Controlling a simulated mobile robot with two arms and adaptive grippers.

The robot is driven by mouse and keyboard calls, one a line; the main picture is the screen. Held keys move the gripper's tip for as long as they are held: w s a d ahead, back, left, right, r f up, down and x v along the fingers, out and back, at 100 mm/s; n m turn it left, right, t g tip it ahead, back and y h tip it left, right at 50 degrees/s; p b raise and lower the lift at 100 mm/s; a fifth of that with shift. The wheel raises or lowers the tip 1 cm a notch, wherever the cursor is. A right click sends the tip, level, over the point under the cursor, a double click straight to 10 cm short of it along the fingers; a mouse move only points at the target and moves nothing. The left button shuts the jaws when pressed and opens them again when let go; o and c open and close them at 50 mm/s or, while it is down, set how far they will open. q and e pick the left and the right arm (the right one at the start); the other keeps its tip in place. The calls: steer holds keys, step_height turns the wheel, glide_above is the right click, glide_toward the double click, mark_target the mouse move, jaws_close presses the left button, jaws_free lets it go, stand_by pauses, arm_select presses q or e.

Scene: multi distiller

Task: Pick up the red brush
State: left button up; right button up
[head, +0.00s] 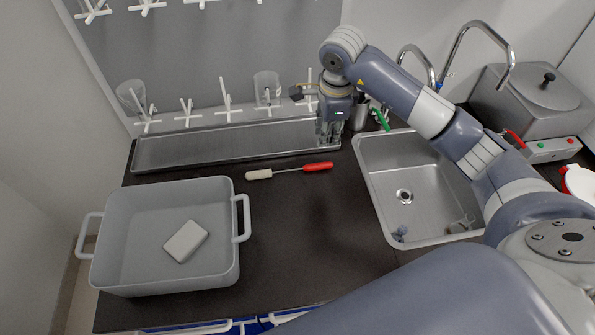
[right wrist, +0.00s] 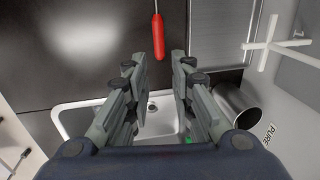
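The red brush lies flat on the dark counter, with its red handle (head: 318,167) pointing right and its whitish head at the left. In the right wrist view, the end of its red handle (right wrist: 158,38) shows at the top, ahead of my fingers. My right gripper (head: 329,136) points down over the front right end of the drying tray, behind the handle. In the right wrist view, the right gripper's fingers (right wrist: 158,72) are apart with nothing between them. My left gripper is not in view.
A grey tub (head: 105,252) holding a pale block (head: 186,241) stands left on the counter. A metal drip tray (head: 163,165) runs along the back beneath a peg rack with glassware. A sink (head: 377,190) is on the right. A metal cup (right wrist: 238,105) stands near the right gripper.

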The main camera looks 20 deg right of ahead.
step_height(320, 180, down, 4)
steer(key=b, duration=0.3)
steer(key=p, duration=0.2)
glide_above(322, 164)
steer(key=s, duration=0.1)
steer(key=f, duration=0.4)
steer(key=shift+s+a+f, duration=0.1)
steer(key=shift+a+f, duration=0.05)
steer(key=shift+a, duration=0.2)
steer(key=shift+f, duration=0.35)
steer(key=f, duration=0.1)
steer(key=f+p, duration=0.1)
steer(key=f, duration=0.1)
steer(key=w+f+p, duration=0.1)
steer(key=shift+d+f, duration=0.35)
steer(key=shift+f, duration=0.3)
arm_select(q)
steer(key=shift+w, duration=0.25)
arm_select(e)
jaws_close()
